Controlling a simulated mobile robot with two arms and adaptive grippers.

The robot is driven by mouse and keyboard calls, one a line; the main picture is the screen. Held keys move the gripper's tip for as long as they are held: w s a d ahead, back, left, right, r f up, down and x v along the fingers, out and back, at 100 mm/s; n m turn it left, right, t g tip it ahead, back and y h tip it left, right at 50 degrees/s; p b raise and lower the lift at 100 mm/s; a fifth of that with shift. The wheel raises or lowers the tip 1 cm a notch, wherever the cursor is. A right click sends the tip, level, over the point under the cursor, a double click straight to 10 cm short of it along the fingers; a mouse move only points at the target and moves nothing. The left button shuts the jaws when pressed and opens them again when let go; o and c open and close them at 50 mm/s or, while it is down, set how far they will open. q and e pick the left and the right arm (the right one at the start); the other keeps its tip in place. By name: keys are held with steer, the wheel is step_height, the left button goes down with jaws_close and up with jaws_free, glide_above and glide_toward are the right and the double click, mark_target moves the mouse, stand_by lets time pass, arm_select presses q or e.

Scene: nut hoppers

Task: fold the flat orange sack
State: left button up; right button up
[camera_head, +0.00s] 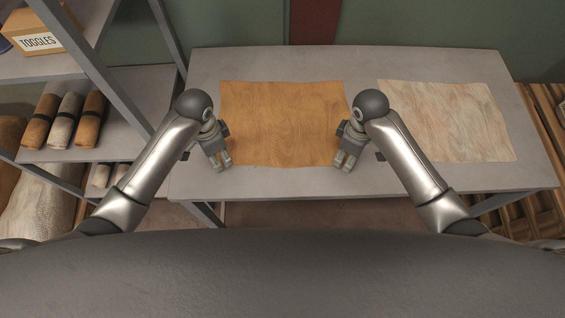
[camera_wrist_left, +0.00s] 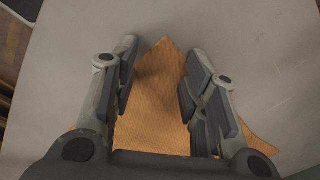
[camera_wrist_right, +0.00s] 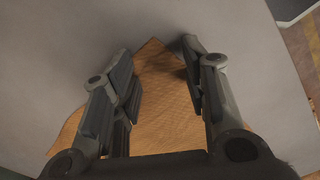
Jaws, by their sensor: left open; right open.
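The flat orange sack (camera_head: 283,122) lies spread out on the grey table, with faint wood-like streaks. My left gripper (camera_head: 224,165) is open at its near left corner. In the left wrist view a corner of the sack (camera_wrist_left: 160,85) lies between the open fingers of my left gripper (camera_wrist_left: 160,60). My right gripper (camera_head: 345,164) is open at the near right corner. In the right wrist view that corner of the sack (camera_wrist_right: 160,85) lies between the open fingers of my right gripper (camera_wrist_right: 155,60). Neither gripper holds the cloth.
A pale, whitish flat sack (camera_head: 447,120) lies to the right on the same table (camera_head: 360,62). Left of the table stands a shelf (camera_head: 125,120) with rolled sacks (camera_head: 60,120) and a box labelled TOGGLES (camera_head: 38,40). A bare table strip runs along the front edge.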

arm_select(q)
steer(key=shift+f, duration=0.1)
arm_select(e)
steer(key=shift+f, duration=0.1)
arm_select(q)
steer(key=shift+f, duration=0.15)
arm_select(e)
steer(key=shift+f, duration=0.15)
arm_select(q)
steer(key=c, duration=0.6)
arm_select(e)
steer(key=c, duration=0.6)
arm_select(q)
steer(key=shift+s, duration=0.1)
jaws_close()
arm_select(e)
steer(key=shift+s, duration=0.1)
jaws_close()
arm_select(q)
steer(key=shift+f, duration=0.1)
